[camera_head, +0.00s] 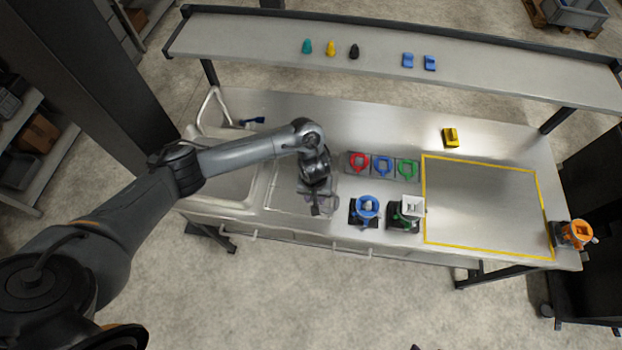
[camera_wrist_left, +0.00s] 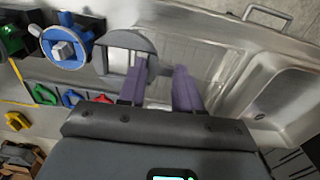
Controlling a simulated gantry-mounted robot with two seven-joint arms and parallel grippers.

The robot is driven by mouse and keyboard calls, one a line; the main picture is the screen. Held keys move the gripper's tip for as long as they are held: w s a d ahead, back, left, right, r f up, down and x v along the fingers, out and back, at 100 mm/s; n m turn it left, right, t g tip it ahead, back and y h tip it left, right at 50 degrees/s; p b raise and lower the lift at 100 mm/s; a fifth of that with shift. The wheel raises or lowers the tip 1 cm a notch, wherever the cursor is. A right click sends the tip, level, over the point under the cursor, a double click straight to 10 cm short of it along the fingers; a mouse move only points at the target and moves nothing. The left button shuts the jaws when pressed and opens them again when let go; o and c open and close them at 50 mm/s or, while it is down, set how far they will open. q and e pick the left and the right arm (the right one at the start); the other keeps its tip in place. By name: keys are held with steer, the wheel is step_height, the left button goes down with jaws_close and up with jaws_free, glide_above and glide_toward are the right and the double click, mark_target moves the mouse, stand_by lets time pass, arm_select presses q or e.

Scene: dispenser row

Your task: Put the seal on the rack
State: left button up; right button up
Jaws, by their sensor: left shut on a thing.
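My left gripper (camera_head: 317,192) is over the sink unit, to the left of the dispensers. In the left wrist view its two purple fingers (camera_wrist_left: 160,88) are shut on the grip of a grey ring-shaped piece, which looks like the seal (camera_wrist_left: 146,42). The ring also shows below the gripper in the head view (camera_head: 326,208). A ribbed draining area, perhaps the rack (camera_wrist_left: 190,35), lies under and beside the ring; I cannot tell whether they touch. My right gripper is not in view.
Red (camera_head: 359,162), blue (camera_head: 382,166) and green (camera_head: 407,169) rings sit in a row. A blue-topped dispenser (camera_head: 366,209) and a green one with a white top (camera_head: 410,208) stand in front. The yellow-outlined area (camera_head: 483,205) is clear. An orange device (camera_head: 577,234) stands far right.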

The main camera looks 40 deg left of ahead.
arm_select(q)
steer(key=shift+s+a+f, duration=0.2)
steer(key=shift+s+f, duration=0.15)
steer(key=shift+f, duration=0.35)
steer(key=b, duration=0.6)
glide_above(292, 194)
steer(key=d, duration=0.1)
steer(key=f, duration=0.6)
steer(key=shift+s+f, duration=0.1)
steer(key=shift+s, duration=0.1)
steer(key=shift+w+a+f+b, duration=0.1)
steer(key=shift+a+f+b, duration=0.05)
steer(key=shift+a+b, duration=0.3)
steer(key=shift+f, duration=2)
steer(key=shift+f, duration=0.1)
steer(key=o, duration=0.9)
